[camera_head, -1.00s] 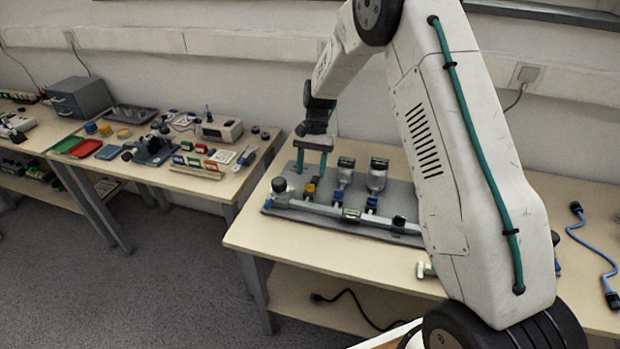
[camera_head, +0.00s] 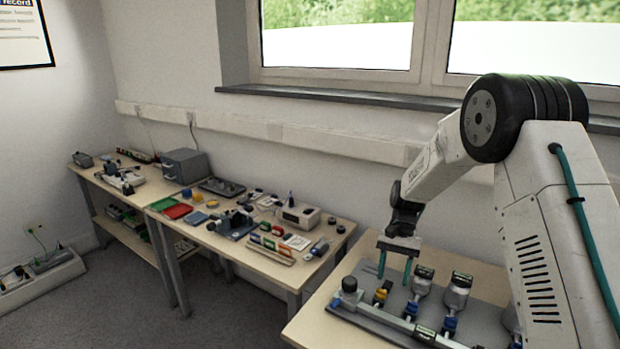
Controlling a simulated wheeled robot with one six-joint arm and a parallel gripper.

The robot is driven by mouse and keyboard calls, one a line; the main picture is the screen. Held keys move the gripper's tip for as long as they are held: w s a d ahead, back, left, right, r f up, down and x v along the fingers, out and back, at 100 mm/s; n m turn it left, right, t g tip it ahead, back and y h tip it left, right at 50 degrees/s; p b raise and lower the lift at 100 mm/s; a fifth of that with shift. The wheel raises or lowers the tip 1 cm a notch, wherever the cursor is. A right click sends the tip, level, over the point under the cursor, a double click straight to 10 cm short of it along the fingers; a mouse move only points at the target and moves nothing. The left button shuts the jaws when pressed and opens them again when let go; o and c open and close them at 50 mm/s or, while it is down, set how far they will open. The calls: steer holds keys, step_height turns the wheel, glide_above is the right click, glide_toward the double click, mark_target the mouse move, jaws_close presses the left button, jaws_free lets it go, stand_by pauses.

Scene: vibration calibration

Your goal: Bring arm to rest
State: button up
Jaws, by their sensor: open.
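My gripper (camera_head: 396,262) hangs at the end of my white arm, pointing down with its two teal fingers apart and nothing between them. It is above the left part of a grey plate (camera_head: 352,325) on the right-hand table. Two silver cylinders with dark tops, a left one (camera_head: 421,284) and a right one (camera_head: 457,291), stand to the right. Whether the fingertips touch anything below cannot be told. My arm hides the right part of the table.
A second table (camera_head: 225,240) on the left holds a black microscope-like device (camera_head: 233,222), a white box (camera_head: 298,215), red and green trays (camera_head: 177,211), and small coloured boxes. A grey cabinet (camera_head: 186,166) stands behind. A gap of floor separates the tables. Windows (camera_head: 335,47) are above.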

steer(key=s+r+n+t, duration=0.2)
steer(key=s+r, duration=0.6)
steer(key=s, duration=0.4)
steer(key=s+r+n+t+h, duration=0.1)
steer(key=s+r+t, duration=0.1)
steer(key=s+r, duration=0.5)
steer(key=s+r+n+t+h, duration=0.1)
steer(key=s+r, duration=0.7)
steer(key=s, duration=1)
steer(key=shift+s+d+r+n+t, duration=0.3)
steer(key=shift+n+t, duration=0.2)
steer(key=shift+n, duration=0.3)
